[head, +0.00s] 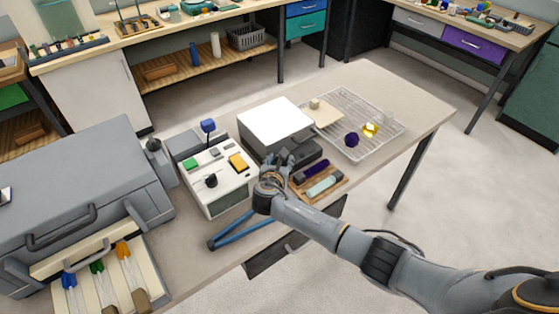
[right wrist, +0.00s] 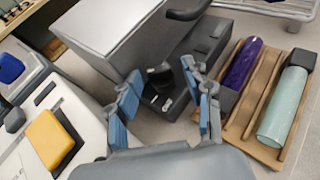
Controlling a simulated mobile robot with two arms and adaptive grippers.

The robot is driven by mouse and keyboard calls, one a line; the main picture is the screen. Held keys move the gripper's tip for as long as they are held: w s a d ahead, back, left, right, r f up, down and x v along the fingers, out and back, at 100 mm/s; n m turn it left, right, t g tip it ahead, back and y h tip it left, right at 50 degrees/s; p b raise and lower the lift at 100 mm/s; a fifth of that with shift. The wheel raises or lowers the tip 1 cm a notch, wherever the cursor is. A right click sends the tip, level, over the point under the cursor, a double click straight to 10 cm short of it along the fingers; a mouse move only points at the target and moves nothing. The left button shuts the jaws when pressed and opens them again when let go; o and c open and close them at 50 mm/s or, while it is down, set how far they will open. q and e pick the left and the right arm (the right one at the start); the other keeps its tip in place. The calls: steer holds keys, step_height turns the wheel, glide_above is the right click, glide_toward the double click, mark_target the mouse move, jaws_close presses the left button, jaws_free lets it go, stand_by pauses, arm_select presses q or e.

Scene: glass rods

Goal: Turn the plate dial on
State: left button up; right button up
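The hot plate (head: 276,121), with a white square top and dark grey body, stands on the table. It also fills the top middle of the right wrist view (right wrist: 112,28). My right gripper (head: 275,160) is at its front side; in the head view the gripper covers part of the front panel. In the right wrist view my right gripper (right wrist: 163,75) has its two blue-padded fingers apart with nothing held. A dark knob, seemingly the plate dial (right wrist: 188,78), shows near the right fingertip. I cannot tell whether it is touched. My left gripper is not in view.
A white control box (head: 216,175) with a black knob, green and yellow parts stands left. A wooden rack (head: 318,183) with purple and pale cylinders lies close right of the gripper. A wire tray (head: 383,124) lies behind it. Blue tongs (head: 238,229) lie in front.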

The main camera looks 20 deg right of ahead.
steer(key=shift+a, duration=0.1)
steer(key=v, duration=0.8)
steer(key=shift+c, duration=0.4)
